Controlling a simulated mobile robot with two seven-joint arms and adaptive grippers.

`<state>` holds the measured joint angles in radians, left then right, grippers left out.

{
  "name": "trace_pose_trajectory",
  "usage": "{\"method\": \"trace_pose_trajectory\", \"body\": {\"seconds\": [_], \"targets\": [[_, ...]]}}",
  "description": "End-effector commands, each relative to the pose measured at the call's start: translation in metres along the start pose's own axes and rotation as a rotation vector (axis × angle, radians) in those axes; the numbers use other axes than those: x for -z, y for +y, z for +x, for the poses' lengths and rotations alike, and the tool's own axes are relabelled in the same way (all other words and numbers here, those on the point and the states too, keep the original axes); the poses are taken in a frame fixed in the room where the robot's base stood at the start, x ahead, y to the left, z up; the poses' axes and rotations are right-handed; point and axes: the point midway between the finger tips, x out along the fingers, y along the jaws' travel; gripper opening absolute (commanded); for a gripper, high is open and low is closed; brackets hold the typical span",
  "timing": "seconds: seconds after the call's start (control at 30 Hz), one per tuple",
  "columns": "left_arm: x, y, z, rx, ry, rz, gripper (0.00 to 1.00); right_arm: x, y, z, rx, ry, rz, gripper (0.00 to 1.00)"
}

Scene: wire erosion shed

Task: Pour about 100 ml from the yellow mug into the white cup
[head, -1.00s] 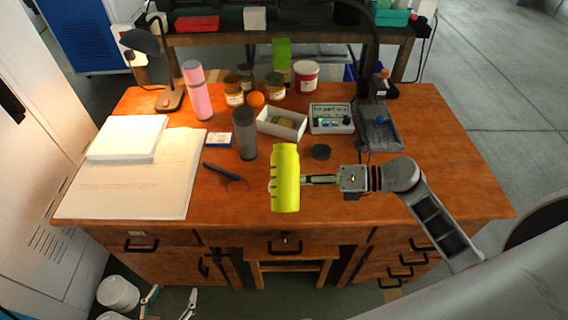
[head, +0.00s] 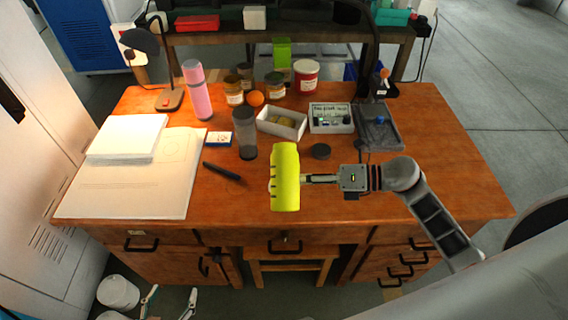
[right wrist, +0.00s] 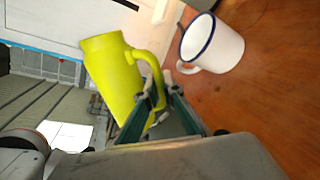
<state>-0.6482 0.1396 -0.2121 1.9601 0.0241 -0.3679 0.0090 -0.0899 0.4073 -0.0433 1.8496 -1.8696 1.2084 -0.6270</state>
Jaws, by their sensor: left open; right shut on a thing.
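The yellow mug (head: 285,180) hangs above the front middle of the desk in the head view. It also shows in the right wrist view (right wrist: 113,75), where its handle is at my right gripper. My right gripper (right wrist: 158,92) is shut on the yellow mug by the handle. The white cup (right wrist: 214,46), with a dark blue rim and a handle, stands on the wood beside the mug in the right wrist view. I cannot make it out in the head view. My left gripper (head: 170,303) is open and empty, low in front of the desk. No liquid is visible.
Papers (head: 120,188) cover the left side.

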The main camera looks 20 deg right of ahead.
Motion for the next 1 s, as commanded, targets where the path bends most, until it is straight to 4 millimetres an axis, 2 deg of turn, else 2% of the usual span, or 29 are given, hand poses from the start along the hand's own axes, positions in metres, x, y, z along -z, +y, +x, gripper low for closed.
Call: {"method": "trace_pose_trajectory", "body": {"seconds": [0.77,1.0], "targets": [[0.002,0.0,0.0,0.0,0.003,0.0,0.62,-0.001,0.001,0.0,-0.002,-0.001,0.0,0.0],[-0.008,0.002,0.005,-0.001,0.0,-0.001,0.62,-0.001,-0.004,0.002,0.0,-0.012,-0.039,0.0]]}}
